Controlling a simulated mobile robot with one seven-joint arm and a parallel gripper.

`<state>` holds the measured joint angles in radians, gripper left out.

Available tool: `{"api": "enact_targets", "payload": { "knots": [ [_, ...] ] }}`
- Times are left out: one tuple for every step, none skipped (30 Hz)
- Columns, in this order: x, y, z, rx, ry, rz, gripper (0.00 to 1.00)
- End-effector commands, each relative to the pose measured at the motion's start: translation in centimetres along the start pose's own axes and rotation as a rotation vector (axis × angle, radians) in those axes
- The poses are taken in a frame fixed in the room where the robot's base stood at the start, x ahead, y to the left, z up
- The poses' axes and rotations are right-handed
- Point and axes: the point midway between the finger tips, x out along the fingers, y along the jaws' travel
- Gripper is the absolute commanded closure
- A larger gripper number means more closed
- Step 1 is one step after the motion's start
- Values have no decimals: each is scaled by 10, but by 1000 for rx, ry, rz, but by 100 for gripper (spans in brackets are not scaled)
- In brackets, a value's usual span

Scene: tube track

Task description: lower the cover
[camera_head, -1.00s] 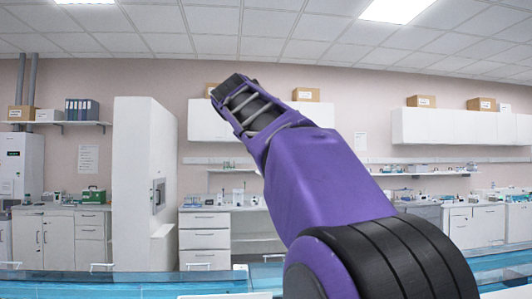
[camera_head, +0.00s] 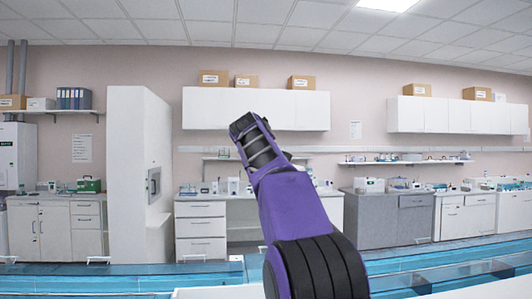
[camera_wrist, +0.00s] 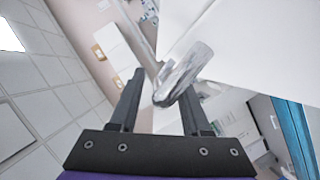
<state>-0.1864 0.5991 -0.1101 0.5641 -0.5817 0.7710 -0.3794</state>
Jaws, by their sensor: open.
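In the wrist view, my gripper (camera_wrist: 160,82) has its two dark fingers apart. A shiny, rounded, handle-like bar (camera_wrist: 184,72) lies at the fingertips and partly overlaps the right finger. I cannot tell whether it touches a finger. A large white panel (camera_wrist: 262,48) fills the upper right beside the bar. It may be the cover, but the frames do not settle this. In the head view my purple arm reaches up, and the fingers and the panel cannot be made out there.
Blue-topped track-like surfaces (camera_head: 120,279) run along the bottom of the head view. A tall white cabinet (camera_head: 130,150) stands at the left. Benches with drawers (camera_head: 200,225) and wall cupboards (camera_head: 290,110) line the back wall. Open air surrounds my raised arm.

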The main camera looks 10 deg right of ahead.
Motion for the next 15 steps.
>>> {"api": "enact_targets", "payload": {
  "knots": [
    [0,0,0,0,0,0,53],
    [0,0,0,0,0,0,53],
    [0,0,0,0,0,0,53],
    [0,0,0,0,0,0,58],
    [0,0,0,0,0,0,64],
    [0,0,0,0,0,0,71],
    [0,0,0,0,0,0,76],
    [0,0,0,0,0,0,82],
    [0,0,0,0,0,0,89],
    [0,0,0,0,0,0,94],
    [0,0,0,0,0,0,100],
    [0,0,0,0,0,0,100],
    [0,0,0,0,0,0,100],
    [0,0,0,0,0,0,100],
    [-1,0,0,0,0,0,100]
  ]
}}
